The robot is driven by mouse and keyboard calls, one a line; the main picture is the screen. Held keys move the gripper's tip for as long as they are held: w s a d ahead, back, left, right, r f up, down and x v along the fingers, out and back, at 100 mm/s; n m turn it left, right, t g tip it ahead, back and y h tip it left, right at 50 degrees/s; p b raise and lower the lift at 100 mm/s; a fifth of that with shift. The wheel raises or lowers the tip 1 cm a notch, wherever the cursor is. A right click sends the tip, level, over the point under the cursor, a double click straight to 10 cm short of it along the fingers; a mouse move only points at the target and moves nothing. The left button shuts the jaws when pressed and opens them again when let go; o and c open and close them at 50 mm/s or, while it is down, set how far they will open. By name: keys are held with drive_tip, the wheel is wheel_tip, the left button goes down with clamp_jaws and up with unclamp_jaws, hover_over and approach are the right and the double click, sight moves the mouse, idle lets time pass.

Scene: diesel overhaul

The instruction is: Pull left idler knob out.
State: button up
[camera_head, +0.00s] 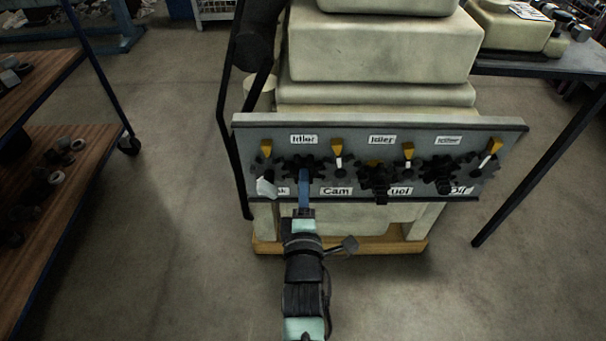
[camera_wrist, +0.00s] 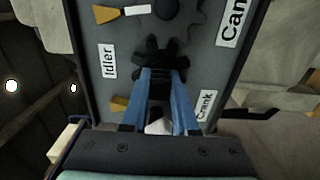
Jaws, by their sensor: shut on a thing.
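The left idler knob (camera_head: 292,165) is a dark, toothed wheel on the grey panel (camera_head: 250,132), just below the left "Idler" label (camera_head: 303,139). In the wrist view, the dark toothed knob (camera_wrist: 163,48) is straight ahead, with the "Idler" label (camera_wrist: 107,61) beside it. My gripper (camera_head: 304,182) reaches up to the knob from the front. Its blue fingers (camera_wrist: 164,77) are shut on the knob's near part and partly cover it in the wrist view. How far the knob stands out from the panel cannot be told.
A yellow-and-white lever (camera_head: 266,170) sits left of the knob and another (camera_head: 338,158) sits right, both close to my gripper. More dark toothed wheels (camera_head: 442,172) line the panel. A wooden shelf (camera_head: 75,165) stands left; floor between is clear.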

clamp_jaws()
drive_tip(key=shift+s, duration=0.15)
drive_tip(key=shift+s+p, duration=0.45)
drive_tip(key=shift+s, duration=0.55)
drive_tip(key=o, duration=1.4)
unclamp_jaws()
drive_tip(key=s+p, duration=0.2)
drive_tip(key=s, duration=0.5)
